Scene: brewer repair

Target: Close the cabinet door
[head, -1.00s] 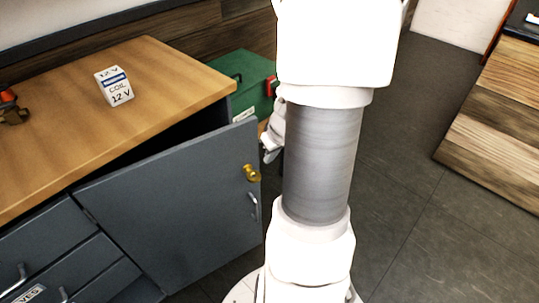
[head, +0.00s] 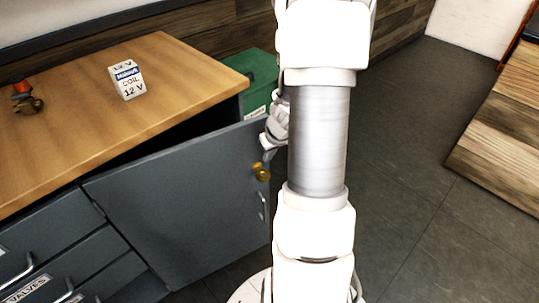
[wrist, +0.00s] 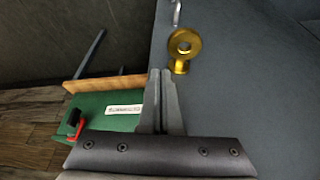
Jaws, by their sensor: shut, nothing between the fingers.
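The grey cabinet door (head: 185,205) stands ajar in the head view, with a dark gap between its top edge and the wooden counter. It has a brass ring-shaped key or knob (head: 261,172) and a silver handle (head: 262,206) near its free edge. My gripper (head: 267,152) is at the door's upper free corner, partly hidden behind my arm. In the wrist view the door (wrist: 245,90) fills the right side, with the brass piece (wrist: 183,50) just beyond my shut, empty fingers (wrist: 160,73). The fingers are close to the door's edge; I cannot tell whether they touch it.
A white coil box (head: 127,81) and an orange-and-brass part (head: 26,98) sit on the wooden counter (head: 190,70). Grey drawers (head: 60,250) are left of the door. A green box (head: 262,80) stands behind the door.

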